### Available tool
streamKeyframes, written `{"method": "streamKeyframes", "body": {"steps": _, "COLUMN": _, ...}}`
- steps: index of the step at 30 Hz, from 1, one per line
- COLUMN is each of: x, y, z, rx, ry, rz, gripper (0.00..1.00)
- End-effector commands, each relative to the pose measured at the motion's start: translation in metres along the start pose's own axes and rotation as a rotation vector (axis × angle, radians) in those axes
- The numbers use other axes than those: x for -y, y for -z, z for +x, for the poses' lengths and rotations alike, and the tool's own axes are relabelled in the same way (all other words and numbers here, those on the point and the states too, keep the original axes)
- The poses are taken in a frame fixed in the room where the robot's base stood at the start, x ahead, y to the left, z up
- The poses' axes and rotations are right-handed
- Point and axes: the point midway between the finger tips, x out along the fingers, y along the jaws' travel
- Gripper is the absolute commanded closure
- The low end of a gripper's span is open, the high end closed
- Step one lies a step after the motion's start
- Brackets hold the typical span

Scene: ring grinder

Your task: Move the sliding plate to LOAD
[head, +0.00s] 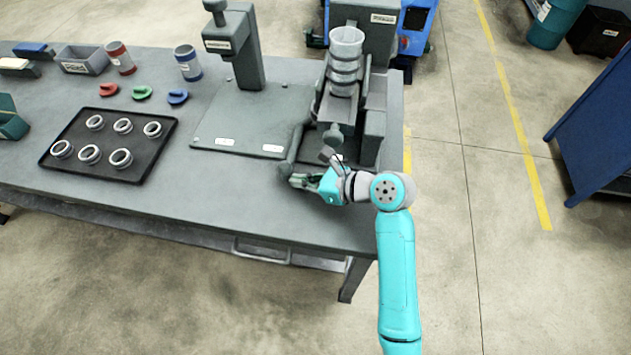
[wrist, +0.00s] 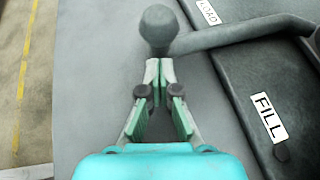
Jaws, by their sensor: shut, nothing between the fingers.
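My gripper (head: 300,181) is low over the bench's front right part, beside the ring machine. In the wrist view my gripper (wrist: 158,72) has its fingertips together and holds nothing. A round dark knob (wrist: 158,27) is just beyond the tips; I cannot tell if they touch. The knob ends a grey lever (wrist: 235,35), which runs right over a dark plate-like part (wrist: 235,75). The lever (head: 296,145) also shows in the head view. A FILL label (wrist: 269,117) is on the dark part, and a LOAD label (wrist: 208,12) is farther up. I cannot tell which part is the sliding plate.
A black tray (head: 75,158) holds several rings farther left. The bench top (head: 215,195) is clear left of my gripper.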

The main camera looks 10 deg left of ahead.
Motion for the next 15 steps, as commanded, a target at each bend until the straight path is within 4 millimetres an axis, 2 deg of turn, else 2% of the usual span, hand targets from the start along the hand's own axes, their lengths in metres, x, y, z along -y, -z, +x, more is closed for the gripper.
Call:
{"method": "streamKeyframes", "body": {"steps": 1, "x": -0.005, "y": -0.006, "z": 0.011, "rx": 0.001, "ry": -0.005, "rz": -0.003, "gripper": 1.0}}
{"method": "streamKeyframes", "body": {"steps": 6, "x": -0.014, "y": -0.021, "z": 0.043, "rx": 0.0, "ry": -0.004, "rz": -0.003, "gripper": 1.0}}
{"method": "streamKeyframes", "body": {"steps": 15, "x": -0.026, "y": -0.042, "z": 0.085, "rx": 0.0, "ry": -0.002, "rz": -0.002, "gripper": 1.0}}
